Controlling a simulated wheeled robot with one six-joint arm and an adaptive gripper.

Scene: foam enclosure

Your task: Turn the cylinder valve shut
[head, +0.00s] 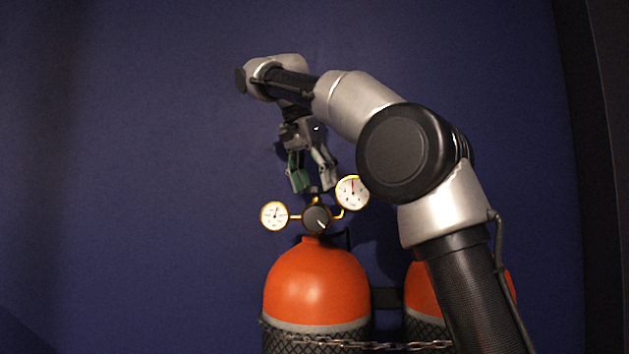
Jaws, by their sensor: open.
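An orange gas cylinder (316,284) stands upright in the lower middle of the head view. On its top is a valve and regulator assembly with a dark round knob (317,218) bearing a white mark. A left gauge (274,215) and a higher right gauge (352,192) sit either side of the knob. My gripper (314,188) points down just above the knob, between the gauges, with its two fingers spread and nothing seen between them. A small dark piece (313,193) shows above the knob, near the fingertips. Whether the fingers touch it cannot be told.
A second orange cylinder (420,290) stands to the right, partly hidden behind my arm. A chain (400,346) runs across the front of the cylinders. A dark blue wall (130,150) stands behind. The space left of the cylinder is clear.

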